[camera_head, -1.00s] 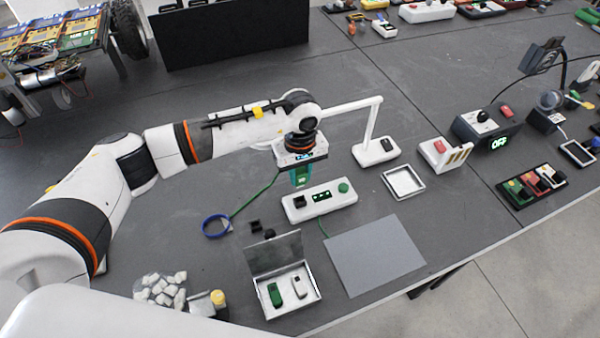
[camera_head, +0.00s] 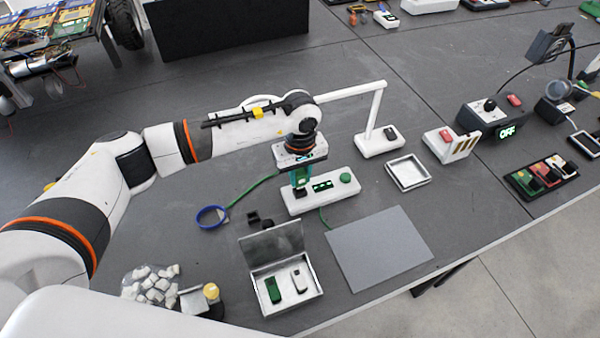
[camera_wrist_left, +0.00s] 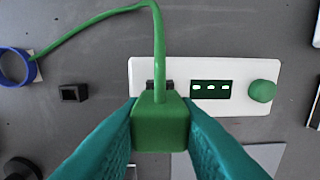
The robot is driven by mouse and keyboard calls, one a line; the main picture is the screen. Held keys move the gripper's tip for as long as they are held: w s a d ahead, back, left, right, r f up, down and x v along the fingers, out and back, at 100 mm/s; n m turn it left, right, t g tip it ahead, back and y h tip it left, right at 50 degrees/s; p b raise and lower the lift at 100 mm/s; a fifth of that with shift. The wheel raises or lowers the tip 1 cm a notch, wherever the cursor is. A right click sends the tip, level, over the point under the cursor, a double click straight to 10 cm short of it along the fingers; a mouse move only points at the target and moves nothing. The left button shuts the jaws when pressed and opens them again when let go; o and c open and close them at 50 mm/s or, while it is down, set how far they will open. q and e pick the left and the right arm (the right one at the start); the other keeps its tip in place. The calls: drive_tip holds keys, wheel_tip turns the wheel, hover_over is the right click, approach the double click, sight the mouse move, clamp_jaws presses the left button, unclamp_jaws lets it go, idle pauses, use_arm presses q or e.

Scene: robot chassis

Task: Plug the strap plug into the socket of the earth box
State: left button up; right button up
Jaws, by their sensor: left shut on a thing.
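My left gripper (camera_head: 300,182) points down over the left end of the white earth box (camera_head: 343,193) and is shut on the green strap plug (camera_wrist_left: 160,122). In the left wrist view the plug sits between the teal fingers. It covers most of the black socket (camera_wrist_left: 150,86), whose edges show behind it. I cannot tell whether the plug is in the socket or just above it. A green cord (camera_wrist_left: 103,16) runs from the plug to the blue wrist strap (camera_head: 211,216) on the table. The box has a green three-light panel and green knob (camera_wrist_left: 262,91). My right gripper is not in view.
An open metal case (camera_head: 283,279) with green and white pieces stands in front of the box. A grey mat (camera_head: 378,248) lies at its right front. A white lamp (camera_head: 378,140) and a square tray (camera_head: 408,173) stand to the right. A small black block (camera_wrist_left: 73,92) lies left.

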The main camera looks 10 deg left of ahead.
use_arm(q)
drive_tip(key=shift+b, duration=0.4)
idle(0.6)
drive_tip(key=shift+b, duration=0.4)
drive_tip(key=shift+b, duration=0.35)
idle(0.6)
drive_tip(key=shift+f+b, duration=1.35)
drive_tip(key=shift+f, duration=0.1)
drive_tip(key=o, duration=1.1)
drive_tip(key=shift+r, duration=0.1)
drive_tip(key=shift+c, duration=0.2)
